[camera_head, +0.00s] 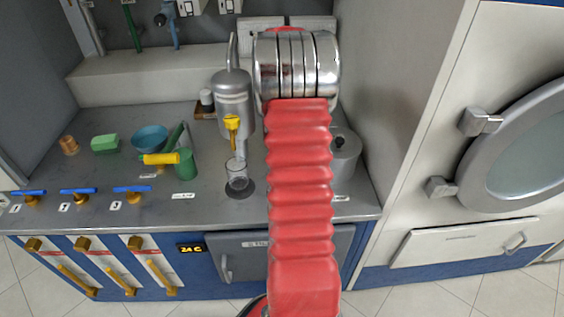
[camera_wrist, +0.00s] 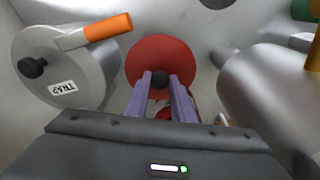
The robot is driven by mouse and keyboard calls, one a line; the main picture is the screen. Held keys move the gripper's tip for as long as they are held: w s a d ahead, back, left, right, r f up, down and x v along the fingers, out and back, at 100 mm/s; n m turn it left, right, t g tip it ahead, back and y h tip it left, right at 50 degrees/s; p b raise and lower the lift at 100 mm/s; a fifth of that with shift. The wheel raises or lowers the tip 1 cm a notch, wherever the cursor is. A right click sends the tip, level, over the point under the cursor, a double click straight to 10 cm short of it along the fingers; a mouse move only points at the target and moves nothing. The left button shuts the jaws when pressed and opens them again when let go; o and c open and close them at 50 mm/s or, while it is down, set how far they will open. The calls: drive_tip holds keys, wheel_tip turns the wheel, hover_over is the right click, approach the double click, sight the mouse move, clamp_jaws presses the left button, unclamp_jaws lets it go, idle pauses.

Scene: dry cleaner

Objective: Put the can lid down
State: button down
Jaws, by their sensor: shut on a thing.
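The can lid (camera_wrist: 150,58) is a round red disc with a dark knob in the middle, seen in the wrist view. My gripper (camera_wrist: 160,82) has its two purple fingers shut on that knob, with the disc facing the camera. In the head view my red, ribbed arm and its chrome joint hide the gripper. A bit of red shows above the chrome joint there, but I cannot tell whether it is the lid. I cannot make out an open can in either view.
A grey pot labelled TRAP (camera_wrist: 88,75), with a black knob and orange handle, stands left in the wrist view. A silver tank (camera_head: 233,92) and glass beaker (camera_head: 238,172) stand left of my arm.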

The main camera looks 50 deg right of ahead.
drive_tip(key=shift+f, duration=0.1)
drive_tip(key=shift+f, duration=3)
drive_tip(key=shift+f, duration=0.1)
drive_tip(key=shift+f, duration=1.8)
drive_tip(key=c, duration=1.5)
unclamp_jaws()
